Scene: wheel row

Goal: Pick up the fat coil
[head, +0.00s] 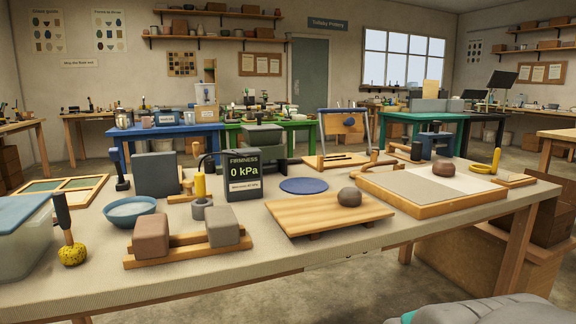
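I cannot clearly make out a coil shape on the table. A dark grey rounded lump (349,197) rests on the slatted wooden board (300,214) near the front middle. A brown block (151,237) and a grey block (221,226) sit on a wooden rack at the front left. I cannot tell which of these, if any, is the fat coil. My gripper is not in view; only a grey part of my own body shows at the bottom right.
A firmness gauge (243,176) reads 0 kPa. A blue bowl (129,211), a yellow sponge on a dark handle (72,254) and a lidded tub (20,238) stand left. A blue disc (304,186) lies mid-table. The front edge strip is mostly clear.

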